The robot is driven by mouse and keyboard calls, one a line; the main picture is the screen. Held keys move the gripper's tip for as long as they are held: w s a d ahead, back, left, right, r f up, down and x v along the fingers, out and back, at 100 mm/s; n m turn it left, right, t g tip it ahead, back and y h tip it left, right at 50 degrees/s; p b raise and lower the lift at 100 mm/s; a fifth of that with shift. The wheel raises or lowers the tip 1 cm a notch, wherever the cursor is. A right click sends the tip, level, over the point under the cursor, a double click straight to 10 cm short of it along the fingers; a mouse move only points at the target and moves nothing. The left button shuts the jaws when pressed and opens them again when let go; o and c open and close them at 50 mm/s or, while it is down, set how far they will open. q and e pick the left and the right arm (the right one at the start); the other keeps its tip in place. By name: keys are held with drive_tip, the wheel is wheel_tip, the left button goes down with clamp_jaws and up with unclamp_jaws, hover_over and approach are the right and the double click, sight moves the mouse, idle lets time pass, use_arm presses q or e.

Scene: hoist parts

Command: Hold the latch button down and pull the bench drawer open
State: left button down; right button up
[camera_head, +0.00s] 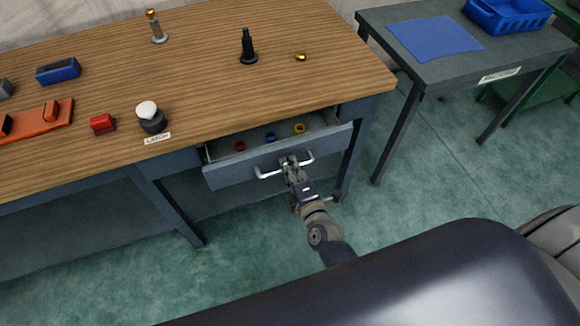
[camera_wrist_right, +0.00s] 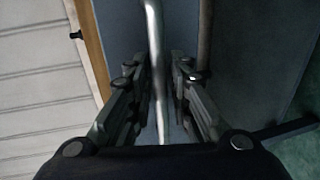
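The latch button (camera_head: 147,109) is a white dome on a dark round base near the front edge of the wooden bench (camera_head: 200,72), behind a "LATCH" label (camera_head: 157,139). No gripper touches it. The grey bench drawer (camera_head: 235,176) stands partly open, with red, blue and yellow small parts inside. My right gripper (camera_head: 289,163) is at its silver bar handle (camera_head: 267,174). My left gripper is out of view.
On the bench are a red block (camera_head: 102,123), an orange part (camera_head: 40,121), a blue block (camera_head: 58,71), a black post (camera_head: 248,46) and a silver post with a brass top (camera_head: 157,27). A side table (camera_head: 450,75) stands right, with open floor between.

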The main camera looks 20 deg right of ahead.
drive_tip(key=shift+w, duration=0.15)
clamp_jaws()
drive_tip(key=f+p+v, duration=0.1)
drive_tip(key=p+v, duration=0.2)
drive_tip(key=v, duration=0.4)
drive_tip(key=f+p+v, duration=0.2)
drive_tip(key=p+v, duration=0.1)
drive_tip(key=v, duration=0.5)
drive_tip(key=shift+s, duration=0.55)
drive_tip(key=shift+a, duration=0.1)
